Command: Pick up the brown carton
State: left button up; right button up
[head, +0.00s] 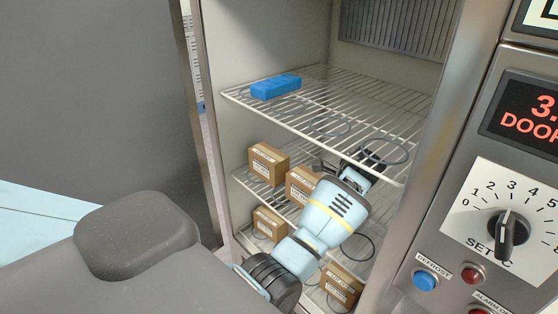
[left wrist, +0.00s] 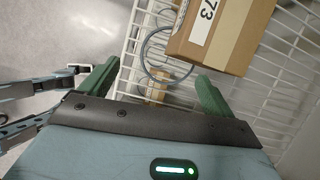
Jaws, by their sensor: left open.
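Several brown cartons with white labels sit on the wire shelves of an open cabinet. In the head view, one carton (head: 268,163) is on the middle shelf at left and another (head: 301,185) is beside it, partly behind my arm. Others are lower down, one at left (head: 268,223) and one at the bottom (head: 341,287). My left gripper (head: 348,166) is under the top shelf, near the second middle-shelf carton. In the left wrist view its green fingers (left wrist: 155,82) are apart and empty. A large carton (left wrist: 230,45) lies ahead, by the right finger; I cannot tell which one.
Dark wire rings lie on the shelves. The cabinet's metal frame and control panel (head: 515,220) stand at right. In the wrist view, linkage-like parts show at left.

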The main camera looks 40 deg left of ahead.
aim_at(271, 165)
jog(key=j, duration=0.45)
jog(key=i+j+z, duration=0.1)
jog(key=j, duration=0.4)
jog(key=i+j, duration=0.2)
jog(key=j, duration=0.25)
